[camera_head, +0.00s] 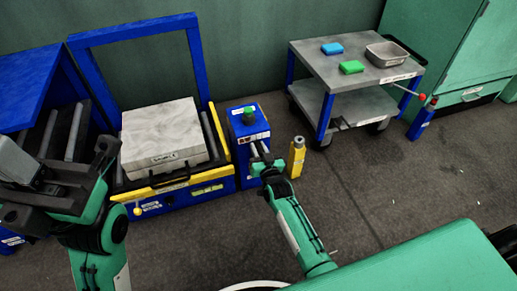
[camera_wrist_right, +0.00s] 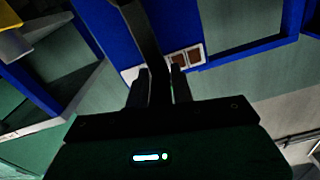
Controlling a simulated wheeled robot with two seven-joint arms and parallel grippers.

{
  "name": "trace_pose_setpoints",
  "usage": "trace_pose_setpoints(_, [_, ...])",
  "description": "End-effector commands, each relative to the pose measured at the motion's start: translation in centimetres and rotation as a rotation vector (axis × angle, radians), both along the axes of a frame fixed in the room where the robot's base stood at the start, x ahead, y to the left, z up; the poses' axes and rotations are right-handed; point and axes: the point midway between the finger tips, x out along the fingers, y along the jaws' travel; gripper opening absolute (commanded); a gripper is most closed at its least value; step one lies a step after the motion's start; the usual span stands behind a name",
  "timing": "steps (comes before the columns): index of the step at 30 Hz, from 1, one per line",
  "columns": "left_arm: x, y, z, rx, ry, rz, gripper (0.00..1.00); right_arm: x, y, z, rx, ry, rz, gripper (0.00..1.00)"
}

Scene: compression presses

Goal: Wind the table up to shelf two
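My right gripper (camera_head: 262,152) is at the front of a blue post (camera_head: 250,175) with a green top. In the right wrist view, a dark bent bar (camera_wrist_right: 148,40) runs down between the fingers of the right gripper (camera_wrist_right: 160,82). Whether the fingers press on it is unclear. To the post's left, a grey labelled block (camera_head: 160,130) lies on a low blue and yellow base with rollers, under an upright blue frame (camera_head: 135,30). Which surface is the table is not clear. My left gripper (camera_head: 105,148) is at the left, apart from the block; its opening is unclear.
A grey two-level trolley (camera_head: 335,68) at the back right carries a blue block (camera_head: 332,48), a green block (camera_head: 351,67) and a metal tray (camera_head: 387,54). A yellow post (camera_head: 297,158) stands right of the blue post. Floor between it and the trolley is clear.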

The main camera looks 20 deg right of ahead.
Motion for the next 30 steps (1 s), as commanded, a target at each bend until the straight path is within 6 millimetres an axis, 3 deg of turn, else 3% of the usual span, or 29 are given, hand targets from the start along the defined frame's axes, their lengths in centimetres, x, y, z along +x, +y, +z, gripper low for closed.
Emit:
trace_pose_setpoints(20, [0.2, 0.3, 0.0, -0.002, 0.015, 0.010, 0.00, 0.0, -1.0, 0.0, 0.094, 0.004, -0.002, 0.00])
trace_pose_setpoints(30, [0.2, 0.8, -0.3, -0.006, 0.029, 0.028, 0.00, 0.1, -3.5, -0.5, 0.333, 0.012, -0.003, 0.00])
